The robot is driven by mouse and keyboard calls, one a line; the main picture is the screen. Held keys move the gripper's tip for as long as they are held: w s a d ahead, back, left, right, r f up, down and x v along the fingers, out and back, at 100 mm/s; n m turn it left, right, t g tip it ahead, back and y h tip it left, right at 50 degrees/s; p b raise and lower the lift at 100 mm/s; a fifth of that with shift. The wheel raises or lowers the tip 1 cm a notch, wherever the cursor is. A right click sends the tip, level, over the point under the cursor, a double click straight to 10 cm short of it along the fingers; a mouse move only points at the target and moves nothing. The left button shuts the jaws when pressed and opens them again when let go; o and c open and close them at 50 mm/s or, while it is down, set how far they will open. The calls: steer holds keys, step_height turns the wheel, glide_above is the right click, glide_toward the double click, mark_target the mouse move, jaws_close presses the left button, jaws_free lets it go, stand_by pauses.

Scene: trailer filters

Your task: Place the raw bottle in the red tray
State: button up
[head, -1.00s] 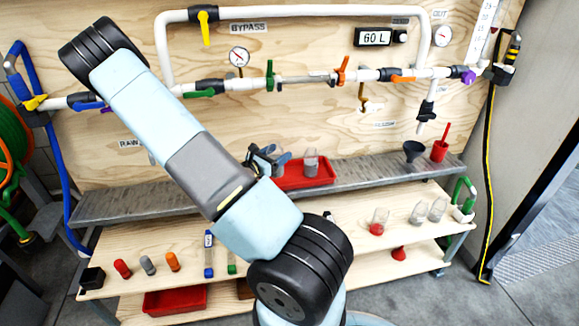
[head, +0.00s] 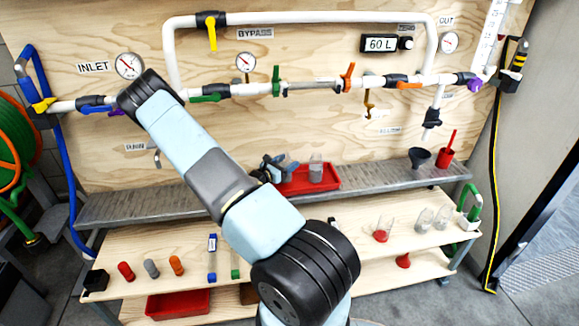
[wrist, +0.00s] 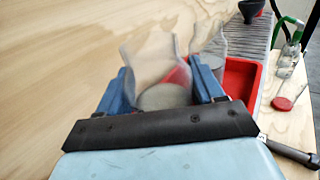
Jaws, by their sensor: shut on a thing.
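My gripper (head: 277,168) is at the left end of the red tray (head: 330,186), partly hidden behind my arm in the head view. In the wrist view its two blue fingers (wrist: 166,88) are shut on a clear flared bottle (wrist: 162,96) with grey contents. No label on it is readable, and it is hard to make out in the head view. The red tray also shows in the wrist view (wrist: 243,78), right of and behind the held bottle. A second clear bottle with grey contents (head: 316,168) stands upright in the tray. Whether the held bottle touches the tray is unclear.
The tray is on a grey metal shelf (head: 400,175) below the plywood pipe wall. A black funnel (head: 418,157) and a red cup (head: 445,158) stand at its right. Several jars and coloured caps sit on the wooden bench below.

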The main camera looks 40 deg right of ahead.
steer(key=shift+f, duration=1.1)
steer(key=shift+f, duration=0.1)
steer(key=o, duration=1.3)
steer(key=shift+a, duration=0.1)
